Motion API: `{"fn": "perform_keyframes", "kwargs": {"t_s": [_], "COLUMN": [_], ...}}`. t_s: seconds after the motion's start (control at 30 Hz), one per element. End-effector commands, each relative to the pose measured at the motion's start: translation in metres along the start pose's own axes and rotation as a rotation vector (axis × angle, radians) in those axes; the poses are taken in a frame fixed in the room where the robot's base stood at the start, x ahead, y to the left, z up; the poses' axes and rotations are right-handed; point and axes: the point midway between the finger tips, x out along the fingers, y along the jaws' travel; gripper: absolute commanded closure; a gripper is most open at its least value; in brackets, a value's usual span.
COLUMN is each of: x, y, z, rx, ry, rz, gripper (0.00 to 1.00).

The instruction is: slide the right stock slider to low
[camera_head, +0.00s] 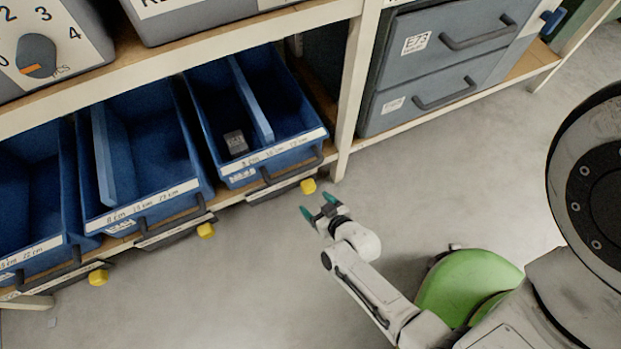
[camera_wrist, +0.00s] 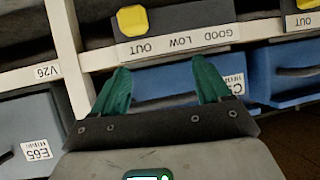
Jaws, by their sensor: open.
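The right stock slider is a dark plate with a yellow knob (camera_head: 308,186) at its right end, on the shelf edge under the right blue bin. In the wrist view the scene is upside down; the yellow knob (camera_wrist: 132,20) sits beside OUT on the plate marked GOOD, LOW and OUT (camera_wrist: 178,43). My gripper (camera_head: 318,207) has teal fingers that stand apart with nothing between them. It is just in front of and slightly below the knob, apart from it. In the wrist view, my gripper (camera_wrist: 160,68) lies below the plate in the picture.
Two more yellow slider knobs (camera_head: 205,230) (camera_head: 98,277) line the shelf edge to the left. Blue bins (camera_head: 140,206) stand on the shelf. A white rack post (camera_head: 352,90) rises right of the right slider, with grey drawers (camera_head: 425,95) beyond. Floor in front is clear.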

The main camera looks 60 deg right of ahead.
Motion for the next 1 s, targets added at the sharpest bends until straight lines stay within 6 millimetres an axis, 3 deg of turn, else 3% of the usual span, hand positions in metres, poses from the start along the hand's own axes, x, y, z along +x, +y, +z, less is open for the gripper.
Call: {"fn": "perform_keyframes", "kwargs": {"t_s": [0.03,0.23,0.47,0.8,1.0], "x": [0.010,0.013,0.025,0.086,0.109], "y": [0.006,0.019,0.024,0.033,0.036], "z": [0.024,0.047,0.047,0.040,0.036], "rx": [0.012,0.027,0.029,0.029,0.030], "ry": [0.029,0.117,0.138,0.138,0.137], "rz": [0.034,0.121,0.141,0.141,0.140], "gripper": [0.23,0.23,0.23,0.23,0.23]}}
